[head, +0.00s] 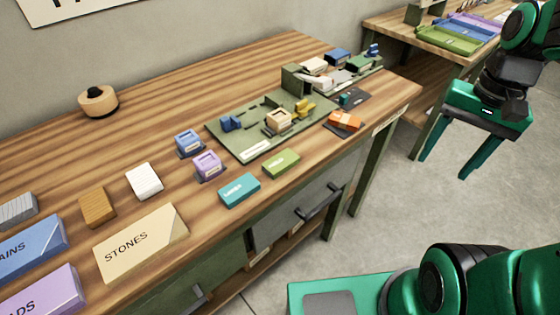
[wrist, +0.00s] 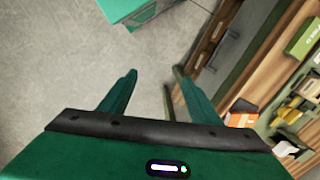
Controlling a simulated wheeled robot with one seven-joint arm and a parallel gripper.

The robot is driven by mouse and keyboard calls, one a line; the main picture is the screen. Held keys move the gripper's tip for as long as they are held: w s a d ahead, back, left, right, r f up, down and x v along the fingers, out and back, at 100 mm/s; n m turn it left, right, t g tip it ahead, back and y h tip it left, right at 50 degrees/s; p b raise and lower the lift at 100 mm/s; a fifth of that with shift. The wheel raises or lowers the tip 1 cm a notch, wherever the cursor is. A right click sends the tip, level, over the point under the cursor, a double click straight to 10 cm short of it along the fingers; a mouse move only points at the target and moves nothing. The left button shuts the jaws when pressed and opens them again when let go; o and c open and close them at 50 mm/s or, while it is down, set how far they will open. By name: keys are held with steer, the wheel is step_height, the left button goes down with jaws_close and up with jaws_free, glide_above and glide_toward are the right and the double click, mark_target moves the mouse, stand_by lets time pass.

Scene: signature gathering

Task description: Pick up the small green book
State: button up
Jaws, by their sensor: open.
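The small green book (head: 281,163) lies flat near the front edge of the wooden table, right of a teal book (head: 239,190). In the wrist view a green block with pale lettering at the right edge looks like the same book (wrist: 304,37). My gripper (head: 445,167) hangs in the air off the table's right end, over the floor, well right of the book. Its two fingers are apart and empty, pointing down. They also show apart in the wrist view (wrist: 155,78), with bare floor between them.
An orange book (head: 343,121) lies right of the green one. Behind is a green board (head: 240,147) with small blocks. Left are lilac and blue blocks and a "STONES" box (head: 140,242). The table (head: 60,165) has drawer handles in front. A second table (head: 405,38) holds trays.

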steer(key=w+a+r+m+y, duration=0.2)
steer(key=w+a, duration=0.9)
steer(key=a, duration=0.3)
steer(key=m+g+y, duration=0.1)
steer(key=g, duration=0.2)
glide_toward(286, 157)
steer(key=f, duration=0.1)
steer(key=s, duration=0.1)
steer(key=f, duration=0.1)
steer(key=shift+s+a+f, duration=0.25)
steer(key=shift+a+f, duration=0.05)
steer(key=shift+f, duration=0.05)
steer(key=shift+w+x, duration=0.15)
steer(key=shift+x, duration=1.15)
steer(key=shift+w+x, duration=0.2)
steer(key=shift+x, duration=1.1)
steer(key=shift+a, duration=0.1)
steer(key=c, duration=1.2)
